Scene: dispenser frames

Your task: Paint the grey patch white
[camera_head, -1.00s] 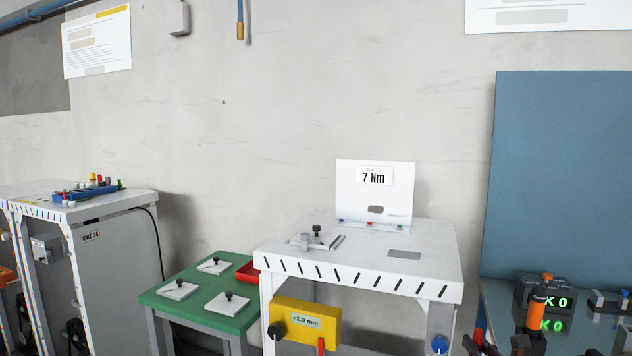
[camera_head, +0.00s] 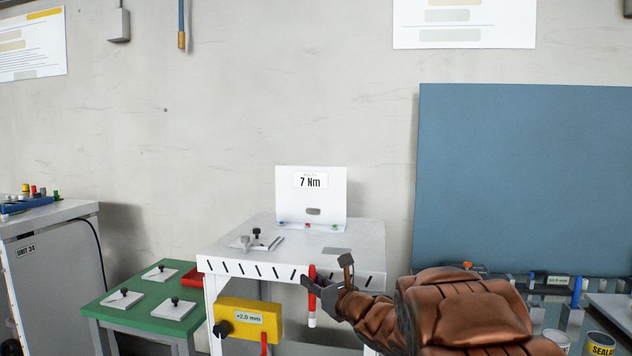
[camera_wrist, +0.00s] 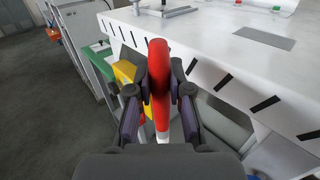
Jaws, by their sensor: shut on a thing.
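My gripper (camera_head: 318,287) is shut on a red stick-shaped tool (camera_head: 312,274) with a white lower end. It holds the tool upright at the front edge of the white bench (camera_head: 368,240). In the wrist view the red tool (camera_wrist: 159,65) stands between the two fingers. A flat grey patch (camera_head: 337,251) lies on the bench top, behind the gripper; it also shows in the wrist view (camera_wrist: 264,38). The tool is apart from it. A smaller grey mark (camera_head: 313,211) is on the upright white panel (camera_head: 290,190) that reads 7 Nm.
A yellow block (camera_head: 248,320) marked +2.0 mm hangs on the bench's front. A clamp-like fitting (camera_head: 256,240) stands on the bench top. A green table (camera_head: 145,294) is at left, a blue board (camera_head: 525,180) at right. A SEALA-labelled can (camera_head: 600,344) is low at right.

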